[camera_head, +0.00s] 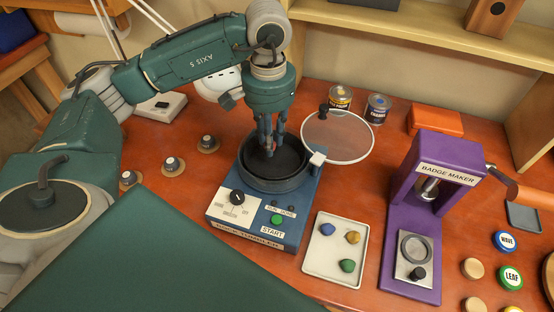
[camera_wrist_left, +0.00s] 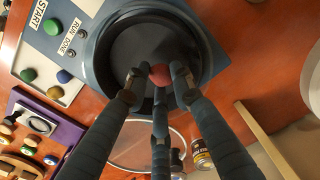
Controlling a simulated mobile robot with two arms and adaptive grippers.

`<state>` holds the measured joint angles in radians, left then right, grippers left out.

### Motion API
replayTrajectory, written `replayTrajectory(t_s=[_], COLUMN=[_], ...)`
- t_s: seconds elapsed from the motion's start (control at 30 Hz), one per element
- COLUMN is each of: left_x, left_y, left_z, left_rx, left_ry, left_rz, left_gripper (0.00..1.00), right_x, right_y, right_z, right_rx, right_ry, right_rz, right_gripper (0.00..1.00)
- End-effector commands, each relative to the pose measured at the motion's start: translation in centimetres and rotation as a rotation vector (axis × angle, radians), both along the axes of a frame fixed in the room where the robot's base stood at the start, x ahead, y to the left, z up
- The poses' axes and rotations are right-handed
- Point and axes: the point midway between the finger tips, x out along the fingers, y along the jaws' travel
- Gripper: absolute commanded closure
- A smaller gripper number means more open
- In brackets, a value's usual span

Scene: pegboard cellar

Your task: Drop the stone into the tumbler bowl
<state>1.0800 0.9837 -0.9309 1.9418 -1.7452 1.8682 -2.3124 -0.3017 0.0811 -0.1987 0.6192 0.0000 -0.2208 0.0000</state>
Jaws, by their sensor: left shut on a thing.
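My left gripper (camera_head: 270,143) points down into the dark round tumbler bowl (camera_head: 245,181) on the blue tumbler base. In the left wrist view its fingers (camera_wrist_left: 158,84) are shut on a red stone (camera_wrist_left: 160,75), which shows against the dark inside of the bowl (camera_wrist_left: 125,50). In the head view the fingers hide the stone. I cannot tell how far the stone is above the bowl floor. The bowl is uncovered; a clear round lid (camera_head: 345,138) with a black knob is behind it to the right. My right gripper is not in view.
A white tray (camera_head: 319,262) with blue, yellow and green stones lies right of the tumbler. A purple badge maker (camera_head: 398,215) stands further right. Two paint cans (camera_head: 377,108) stand at the back. Several small knobs on round bases (camera_head: 172,165) stand to the left.

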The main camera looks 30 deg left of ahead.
Motion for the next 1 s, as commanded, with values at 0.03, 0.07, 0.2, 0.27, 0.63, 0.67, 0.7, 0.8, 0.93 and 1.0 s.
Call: replayTrajectory(t_s=[0.03, 0.07, 0.2, 0.27, 0.63, 0.67, 0.7, 0.8, 0.93, 1.0], left_x=[0.0, 0.0, 0.0, 0.0, 0.0, 0.1, 0.1, 0.2, 0.2, 0.2], left_y=[0.0, 0.0, 0.0, 0.0, 0.0, 0.0, 0.0, 0.0, -0.1, -0.1], left_z=[0.0, 0.0, 0.0, 0.0, 0.2, 0.4, 0.7, 2.1, 5.0, 6.7], left_rx=[0.0, 0.0, 0.0, 0.0, 0.0, -0.001, -0.001, -0.001, -0.002, -0.001], left_ry=[-0.001, -0.001, -0.001, -0.001, -0.001, -0.001, -0.002, -0.006, -0.007, -0.007], left_rz=[0.0, 0.0, 0.0, 0.0, 0.0, 0.0, 0.0, 0.0, 0.0, 0.0], left_gripper=[1.0, 1.0, 0.75, 0.63, 0.55, 0.55, 0.55, 0.55, 0.55, 0.55], right_x=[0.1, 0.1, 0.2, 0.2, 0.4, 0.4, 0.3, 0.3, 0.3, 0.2], right_y=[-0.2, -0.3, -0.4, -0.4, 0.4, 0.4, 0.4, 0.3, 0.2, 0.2], right_z=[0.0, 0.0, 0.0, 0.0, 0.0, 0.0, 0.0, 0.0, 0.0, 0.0], right_rx=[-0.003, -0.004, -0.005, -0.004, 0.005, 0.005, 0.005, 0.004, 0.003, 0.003], right_ry=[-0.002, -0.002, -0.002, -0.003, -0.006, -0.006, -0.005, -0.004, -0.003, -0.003], right_rz=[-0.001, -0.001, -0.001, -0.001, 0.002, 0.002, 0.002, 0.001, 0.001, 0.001], right_gripper=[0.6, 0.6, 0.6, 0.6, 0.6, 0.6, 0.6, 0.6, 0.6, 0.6])
